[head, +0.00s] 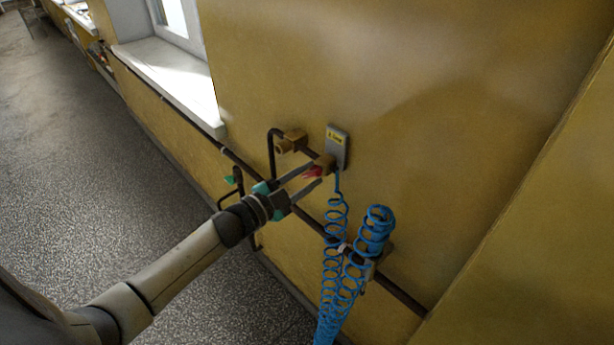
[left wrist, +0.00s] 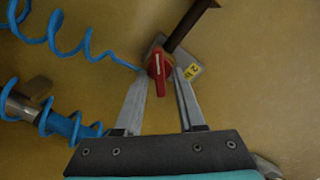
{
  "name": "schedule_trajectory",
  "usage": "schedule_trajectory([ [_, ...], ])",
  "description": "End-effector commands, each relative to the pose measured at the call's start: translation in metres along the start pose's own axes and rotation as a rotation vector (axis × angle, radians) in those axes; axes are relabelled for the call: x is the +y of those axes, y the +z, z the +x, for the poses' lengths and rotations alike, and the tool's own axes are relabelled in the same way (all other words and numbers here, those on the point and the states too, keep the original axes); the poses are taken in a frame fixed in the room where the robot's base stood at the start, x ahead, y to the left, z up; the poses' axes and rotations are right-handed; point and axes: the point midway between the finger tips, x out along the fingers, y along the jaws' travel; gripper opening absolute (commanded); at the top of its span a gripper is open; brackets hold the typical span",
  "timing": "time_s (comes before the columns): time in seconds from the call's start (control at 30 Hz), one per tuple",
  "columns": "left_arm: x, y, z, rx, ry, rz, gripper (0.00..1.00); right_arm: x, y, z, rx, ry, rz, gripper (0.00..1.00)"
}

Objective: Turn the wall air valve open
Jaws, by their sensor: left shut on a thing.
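The wall air valve (head: 325,162) is a brass-coloured body on a dark pipe on the yellow wall. Its red handle (head: 313,172) also shows in the left wrist view (left wrist: 159,66). My left gripper (head: 315,174) reaches the valve from the lower left, and its fingers are shut on the red handle. In the left wrist view the fingertips (left wrist: 162,74) lie on either side of the handle. A grey plate with a yellow label (head: 337,145) sits behind the valve. My right gripper is not in view.
A coiled blue hose (head: 335,245) hangs below the valve, close to my left gripper, and more coil hangs on a wall holder (head: 376,230). A dark pipe (head: 400,296) runs along the wall. A window sill (head: 170,80) juts out at upper left. Grey floor (head: 90,180) lies open at left.

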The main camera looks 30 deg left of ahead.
Motion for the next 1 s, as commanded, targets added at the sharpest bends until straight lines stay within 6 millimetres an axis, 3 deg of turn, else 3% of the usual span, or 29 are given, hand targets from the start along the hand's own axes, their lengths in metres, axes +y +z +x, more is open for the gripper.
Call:
schedule_trajectory([
  [0.5, 0.004, 0.001, 0.000, 0.001, 0.000, 0.473, 0.00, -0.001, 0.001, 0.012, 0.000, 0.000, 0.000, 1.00],
  [1.0, 0.004, 0.002, 0.000, -0.001, 0.001, 0.714, 0.00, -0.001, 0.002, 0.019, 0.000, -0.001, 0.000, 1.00],
])
